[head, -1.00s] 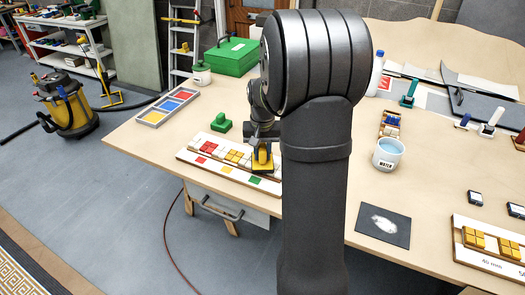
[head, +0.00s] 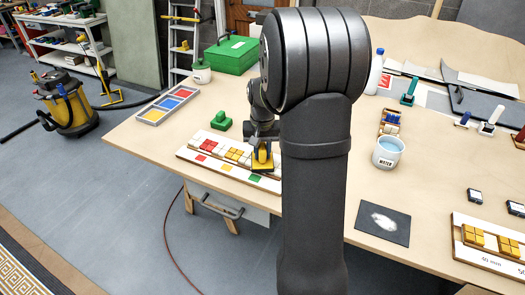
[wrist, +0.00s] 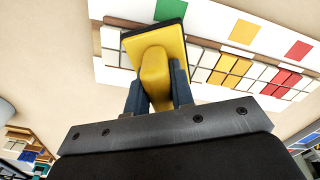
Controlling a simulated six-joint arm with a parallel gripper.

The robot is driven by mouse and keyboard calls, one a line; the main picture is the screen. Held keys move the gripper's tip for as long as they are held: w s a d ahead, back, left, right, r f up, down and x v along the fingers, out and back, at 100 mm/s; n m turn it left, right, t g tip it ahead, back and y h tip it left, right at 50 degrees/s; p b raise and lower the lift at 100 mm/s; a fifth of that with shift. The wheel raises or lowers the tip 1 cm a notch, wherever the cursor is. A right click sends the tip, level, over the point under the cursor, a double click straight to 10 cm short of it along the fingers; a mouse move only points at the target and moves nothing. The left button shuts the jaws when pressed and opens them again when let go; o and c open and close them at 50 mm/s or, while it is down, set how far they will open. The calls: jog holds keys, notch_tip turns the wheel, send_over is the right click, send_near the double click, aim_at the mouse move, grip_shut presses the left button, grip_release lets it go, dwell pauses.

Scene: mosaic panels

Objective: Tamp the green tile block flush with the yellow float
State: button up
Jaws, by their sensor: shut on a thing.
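My gripper (wrist: 158,92) is shut on the handle of the yellow float (wrist: 158,60), which also shows in the head view (head: 262,160). The float has a dark base and sits over the right part of the tile row on the white panel (head: 184,153). In the wrist view (wrist: 110,72) the panel carries red, yellow and white tiles beside the float. No green tile block shows in the row; the float covers that part. Whether the float touches the tiles, I cannot tell. A green marker square (head: 254,179) lies on the panel in front of the float.
A green handled block (head: 221,121) stands behind the panel. A tray of coloured squares (head: 168,105), a green box (head: 231,56) and a water bucket (head: 388,152) are on the table. Another tile panel (head: 490,247) lies at the right. My arm hides the table's middle.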

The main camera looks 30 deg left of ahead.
jog(key=shift+s+f, duration=0.1)
jog(key=shift+f, duration=0.05)
jog(key=shift+r, duration=3.6)
